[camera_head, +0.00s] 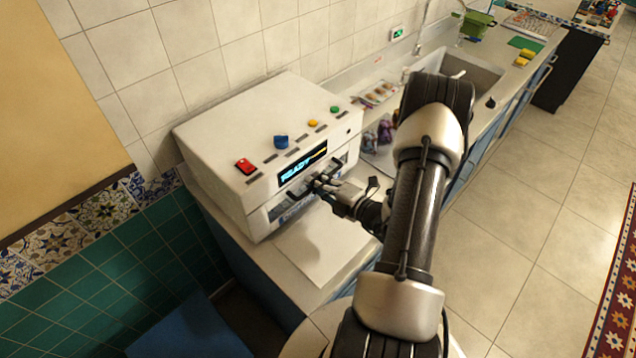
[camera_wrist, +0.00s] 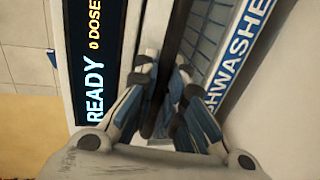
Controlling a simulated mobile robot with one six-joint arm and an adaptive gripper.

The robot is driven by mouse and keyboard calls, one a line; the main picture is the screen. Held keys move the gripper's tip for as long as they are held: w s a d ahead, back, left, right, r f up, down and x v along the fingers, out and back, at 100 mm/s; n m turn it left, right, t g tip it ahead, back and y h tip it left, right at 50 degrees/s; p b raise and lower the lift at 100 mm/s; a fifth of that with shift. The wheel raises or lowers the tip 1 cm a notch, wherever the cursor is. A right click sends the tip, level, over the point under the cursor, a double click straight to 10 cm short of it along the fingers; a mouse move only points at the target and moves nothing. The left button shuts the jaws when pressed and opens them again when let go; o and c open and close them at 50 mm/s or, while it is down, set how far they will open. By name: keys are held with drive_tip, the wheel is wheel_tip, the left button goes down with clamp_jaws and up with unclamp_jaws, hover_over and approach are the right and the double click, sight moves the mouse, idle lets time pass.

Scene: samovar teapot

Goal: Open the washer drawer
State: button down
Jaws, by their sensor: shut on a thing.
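The washer (camera_head: 250,140) is a white box-shaped machine on the counter at the left in the head view, with a lit "READY" display on its front. A dark bar handle (camera_wrist: 160,100) runs along the front beside the display. My gripper (camera_head: 318,184) is at the handle and shut on it; in the wrist view the two fingers (camera_wrist: 160,88) lie on either side of the bar. The fingers hide part of the handle.
Red, blue, yellow and green buttons (camera_head: 281,141) line the washer's top edge. A pale board or flat surface (camera_head: 318,248) lies in front of it. Bagged items (camera_head: 385,132) stand right of the washer, near the sink (camera_head: 470,75). The floor right of the counter is clear.

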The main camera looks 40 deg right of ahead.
drive_tip(key=f+p+v, duration=0.2)
drive_tip(key=f+v, duration=0.2)
drive_tip(key=v, duration=1.5)
drive_tip(key=shift+s+d+p, duration=0.25)
drive_tip(key=shift+s+p, duration=0.15)
drive_tip(key=shift+s, duration=0.4)
drive_tip(key=shift+r, duration=0.15)
drive_tip(key=c, duration=1.9)
unclamp_jaws()
drive_tip(key=shift+c, duration=0.2)
drive_tip(key=shift+s, duration=0.1)
drive_tip(key=v, duration=1.1)
drive_tip(key=shift+s, duration=0.45)
drive_tip(key=shift+d, duration=0.1)
drive_tip(key=shift+w, duration=0.1)
